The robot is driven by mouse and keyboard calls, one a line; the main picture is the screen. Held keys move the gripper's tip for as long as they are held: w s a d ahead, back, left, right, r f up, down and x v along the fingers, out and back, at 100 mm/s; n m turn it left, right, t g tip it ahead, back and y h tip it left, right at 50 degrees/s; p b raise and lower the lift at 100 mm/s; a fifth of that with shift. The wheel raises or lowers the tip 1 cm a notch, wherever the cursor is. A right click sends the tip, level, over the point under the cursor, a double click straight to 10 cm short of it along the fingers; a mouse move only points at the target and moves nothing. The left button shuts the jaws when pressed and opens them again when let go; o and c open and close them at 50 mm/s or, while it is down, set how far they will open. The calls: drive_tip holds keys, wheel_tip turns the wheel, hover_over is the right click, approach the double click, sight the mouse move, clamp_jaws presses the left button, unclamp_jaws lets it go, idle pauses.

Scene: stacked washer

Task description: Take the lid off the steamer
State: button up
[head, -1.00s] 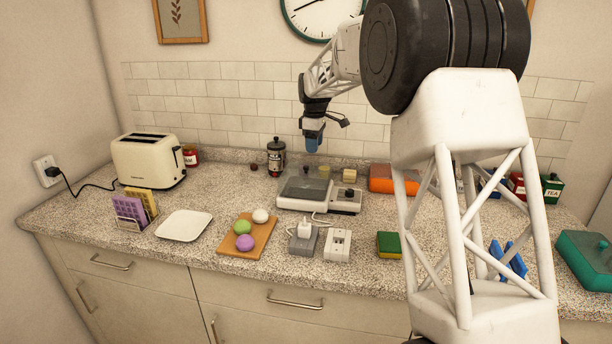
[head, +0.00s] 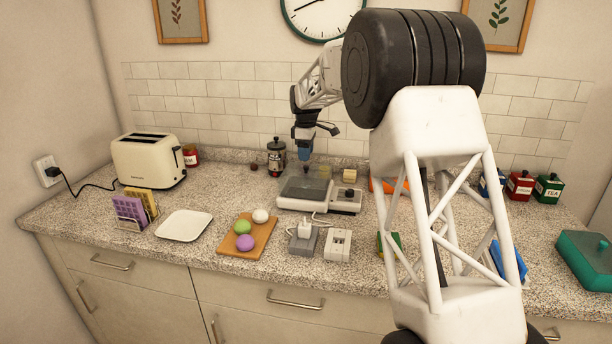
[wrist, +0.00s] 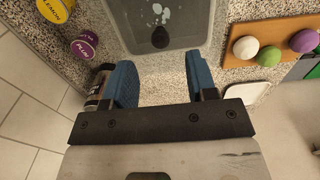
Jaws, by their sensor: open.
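The steamer (head: 290,205) is a low pale-grey appliance on the middle of the counter. Its lid (head: 303,189) looks clear and greyish and sits on its left part. The wrist view shows the lid (wrist: 195,25) at the top, with a dark knob (wrist: 160,38) on it. My gripper (head: 304,154) is above the steamer's back edge, apart from the lid. In the wrist view, my gripper (wrist: 160,72) has its blue fingers spread with nothing between them, and the knob shows beyond the fingertips.
A dark press or canister (head: 276,158) stands behind the steamer, close to my gripper. A board with coloured balls (head: 262,236) and a grey socket block (head: 303,240) are in front. A toaster (head: 148,161) and white plate (head: 184,224) are left. Small jars (head: 349,175) stand behind.

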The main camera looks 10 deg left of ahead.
sight(306, 166)
drive_tip(key=shift+f, duration=0.3)
drive_tip(key=shift+f, duration=2.65)
clamp_jaws()
drive_tip(key=shift+r, duration=0.2)
